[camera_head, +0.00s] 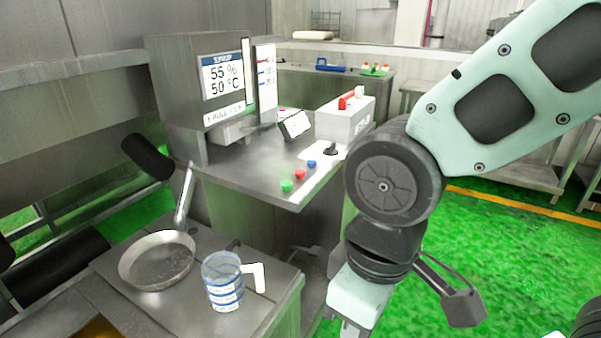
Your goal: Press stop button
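A green button (286,186), a red button (299,174) and a blue button (311,164) sit in a slanting row on the metal console (250,165), near its right edge. No lettering on them is readable, so I cannot tell from a label which is stop. My gripper (350,328) hangs at the bottom edge, lower right of the buttons and apart from them. Its fingers are mostly cut off by the frame, so its opening does not show.
A display (222,78) reading 55 % and 50 °C stands behind the buttons. A black knob (330,150) and a grey box (345,117) with a red switch are nearby. A pan (157,262) and a measuring jug (222,283) stand on the front left table.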

